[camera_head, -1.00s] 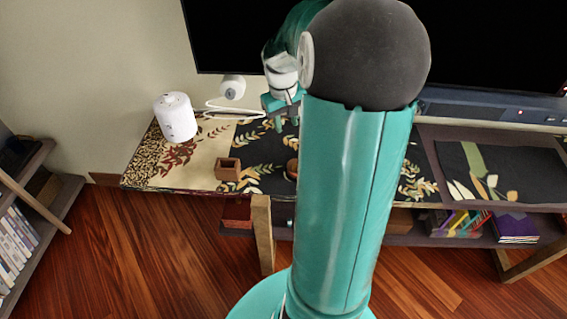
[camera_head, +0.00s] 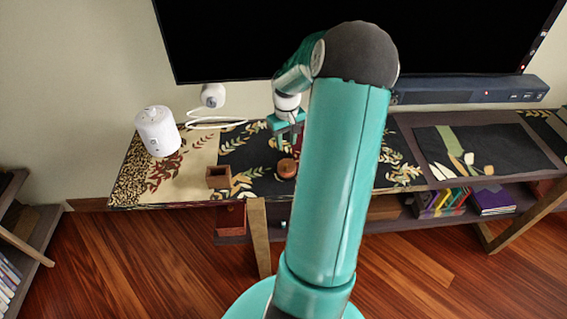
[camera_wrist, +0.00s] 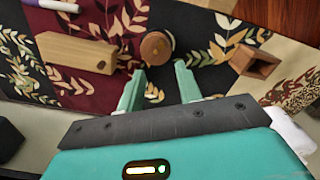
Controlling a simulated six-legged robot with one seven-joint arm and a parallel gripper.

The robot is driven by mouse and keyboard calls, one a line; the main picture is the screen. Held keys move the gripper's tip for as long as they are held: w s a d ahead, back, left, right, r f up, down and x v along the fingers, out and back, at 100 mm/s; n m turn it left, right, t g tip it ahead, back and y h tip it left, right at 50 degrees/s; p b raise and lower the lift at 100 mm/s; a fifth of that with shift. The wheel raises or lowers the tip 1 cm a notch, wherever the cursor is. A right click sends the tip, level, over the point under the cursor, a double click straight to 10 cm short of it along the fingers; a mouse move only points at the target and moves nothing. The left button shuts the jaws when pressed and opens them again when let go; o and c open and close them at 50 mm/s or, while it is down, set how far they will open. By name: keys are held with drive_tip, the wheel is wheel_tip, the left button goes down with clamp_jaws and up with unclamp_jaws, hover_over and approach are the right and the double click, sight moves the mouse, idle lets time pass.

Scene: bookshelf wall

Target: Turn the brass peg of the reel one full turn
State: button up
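The reel (camera_head: 287,168) is a small round wooden piece near the front edge of the shelf top. It also shows in the wrist view (camera_wrist: 157,46), just beyond my fingertips. Its brass peg is too small to make out clearly. My gripper (camera_wrist: 160,72) is open and empty, its two teal fingers spread and pointing toward the reel with a gap between. In the head view my gripper (camera_head: 286,128) hangs above and behind the reel, partly beside my own arm.
An open wooden box (camera_head: 218,177) stands left of the reel. A wooden block (camera_wrist: 75,53) lies on its other side. A white cylinder (camera_head: 158,131) and a small white device (camera_head: 213,95) with a cable stand at left. A television (camera_head: 240,40) rises behind.

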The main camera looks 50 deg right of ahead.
sight(285, 165)
wheel_tip(285, 165, down, 11)
drive_tip(key=shift+w+a+r, duration=0.1)
drive_tip(key=shift+r, duration=0.1)
clamp_jaws()
